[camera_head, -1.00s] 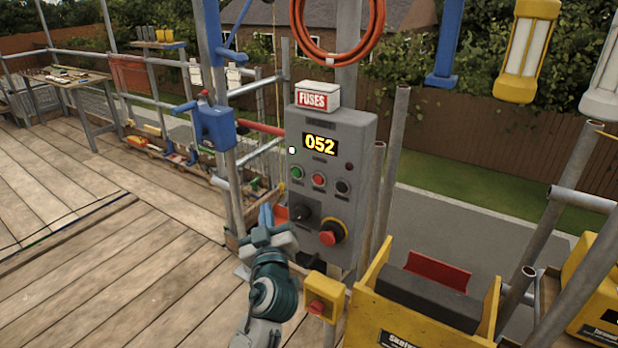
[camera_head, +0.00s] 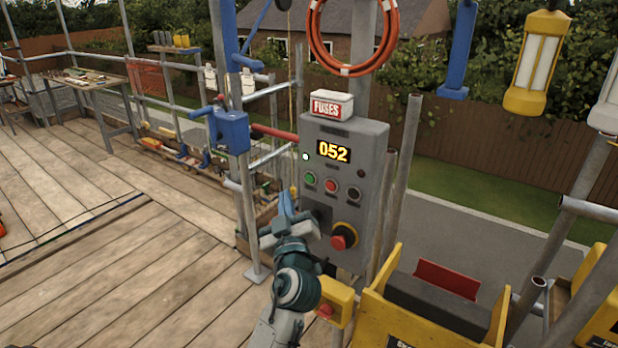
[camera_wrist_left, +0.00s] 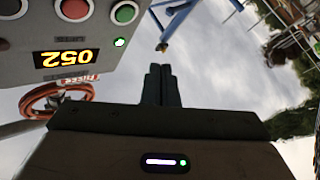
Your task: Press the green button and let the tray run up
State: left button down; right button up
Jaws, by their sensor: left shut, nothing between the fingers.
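The grey control box (camera_head: 340,240) stands on a post right of centre. Its green button (camera_head: 310,178) is at the left of a row, with a red button (camera_head: 330,187) and a black one beside it. The display (camera_head: 333,151) reads 052 and a small lamp left of it is lit. My left gripper (camera_head: 287,200) is shut and empty, fingers pointing up, below and left of the green button and apart from it. In the left wrist view the fingers (camera_wrist_left: 160,85) are together, and the green button (camera_wrist_left: 125,13) shows at the top. The tray is not clearly identifiable. My right gripper is not in view.
A red stop knob (camera_head: 342,238) on yellow sits low on the box, near my left wrist. A small yellow box with a red button (camera_head: 326,309) is below. A FUSES box (camera_head: 331,105) sits on top. Yellow-sided equipment (camera_head: 420,320) and poles stand right; open decking lies left.

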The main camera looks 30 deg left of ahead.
aim_at(310, 178)
pick_arm(q)
jog(key=shift+w+d+b, duration=0.2)
jog(key=shift+w+b, duration=0.55)
jog(key=shift+w, duration=2.25)
jog(key=shift+w+b, duration=0.4)
jog(key=shift+b, duration=0.2)
